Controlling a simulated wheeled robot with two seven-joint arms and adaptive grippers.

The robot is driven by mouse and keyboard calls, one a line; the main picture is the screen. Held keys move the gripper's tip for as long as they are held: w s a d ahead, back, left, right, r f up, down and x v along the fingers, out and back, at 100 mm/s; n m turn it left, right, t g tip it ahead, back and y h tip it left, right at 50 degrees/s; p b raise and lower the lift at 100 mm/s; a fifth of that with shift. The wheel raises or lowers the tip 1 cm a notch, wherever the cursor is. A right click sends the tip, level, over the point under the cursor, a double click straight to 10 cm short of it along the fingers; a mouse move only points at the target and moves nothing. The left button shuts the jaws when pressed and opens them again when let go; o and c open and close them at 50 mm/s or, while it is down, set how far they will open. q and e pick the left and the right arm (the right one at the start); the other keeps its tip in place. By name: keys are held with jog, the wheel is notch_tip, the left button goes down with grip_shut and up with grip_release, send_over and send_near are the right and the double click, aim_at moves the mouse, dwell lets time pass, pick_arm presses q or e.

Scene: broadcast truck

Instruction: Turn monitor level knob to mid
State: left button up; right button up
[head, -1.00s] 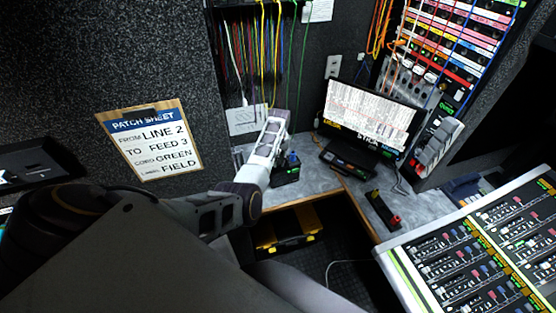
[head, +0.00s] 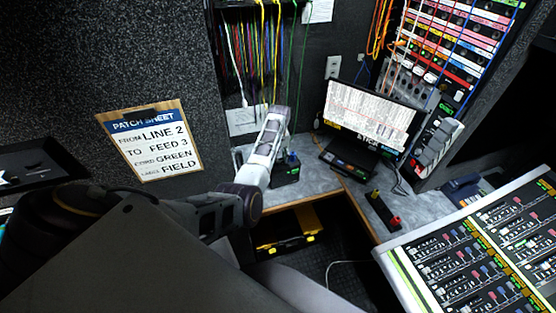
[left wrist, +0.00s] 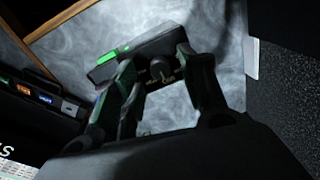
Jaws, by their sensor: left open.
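A small black box with a green-lit display (left wrist: 108,57) lies on the grey counter in the left wrist view. A dark round knob (left wrist: 160,69) with small light markings sits on its face. My left gripper (left wrist: 156,62) is open, with one finger on each side of the knob; I cannot tell whether they touch it. In the head view a small dark box (head: 286,178) with a green light stands on the counter beside my left forearm, which hides much of the gripper. The knob's pointer angle is too dark to read. My right gripper is not in view.
A monitor (head: 368,117) stands right of the box. A small black unit with red and yellow parts (head: 382,210) lies on the right counter. A mixing console (head: 470,250) fills the lower right. Patch cords (head: 262,60) hang behind my arm. A yellow-black case (head: 290,240) is below.

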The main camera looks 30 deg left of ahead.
aim_at(278, 161)
pick_arm(q)
notch_tip(278, 161, up, 10)
dwell(0.6)
dwell(0.4)
